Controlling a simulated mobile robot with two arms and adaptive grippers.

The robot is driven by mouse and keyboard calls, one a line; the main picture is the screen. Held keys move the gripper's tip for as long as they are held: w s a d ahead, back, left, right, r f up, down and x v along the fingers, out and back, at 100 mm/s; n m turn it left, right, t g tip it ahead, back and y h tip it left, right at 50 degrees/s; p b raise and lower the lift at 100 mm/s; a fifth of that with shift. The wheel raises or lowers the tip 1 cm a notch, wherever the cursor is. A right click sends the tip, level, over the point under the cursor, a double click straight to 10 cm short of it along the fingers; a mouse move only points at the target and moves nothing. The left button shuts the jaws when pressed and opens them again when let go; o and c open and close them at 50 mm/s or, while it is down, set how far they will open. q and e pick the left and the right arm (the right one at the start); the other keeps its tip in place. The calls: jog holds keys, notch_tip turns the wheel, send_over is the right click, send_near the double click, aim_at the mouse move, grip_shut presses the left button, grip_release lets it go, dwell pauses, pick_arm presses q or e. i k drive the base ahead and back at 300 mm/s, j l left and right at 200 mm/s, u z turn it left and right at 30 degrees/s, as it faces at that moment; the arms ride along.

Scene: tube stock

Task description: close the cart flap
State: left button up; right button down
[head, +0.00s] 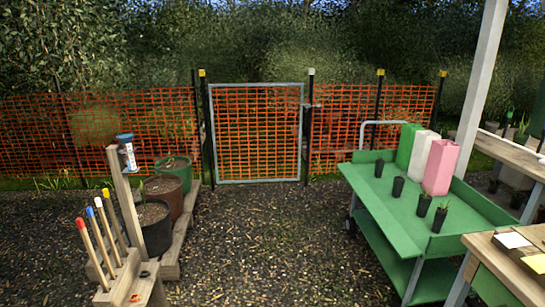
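The green cart (408,208) stands at the right on the gravel. It has a top tray and a lower shelf (432,277), with a grey push handle (382,124) at its far end. Raised walls show at the far end and along the right side of the top tray. No raised wall is clear along its left long edge, and I cannot tell which panel is the flap or how it hangs. Several small dark pots (398,187) stand on the tray, two with seedlings. Neither of my grippers is in view.
Green, white and pink containers (440,166) stand on the cart's far right part. A wooden bench (497,262) is close at the near right. A post (481,82) rises behind the cart. Large pots (163,196) and a tool rack (125,275) are at left. The gravel (265,245) between is clear.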

aim_at(404, 246)
jog(key=i+j, duration=0.1)
jog(key=i, duration=1.9)
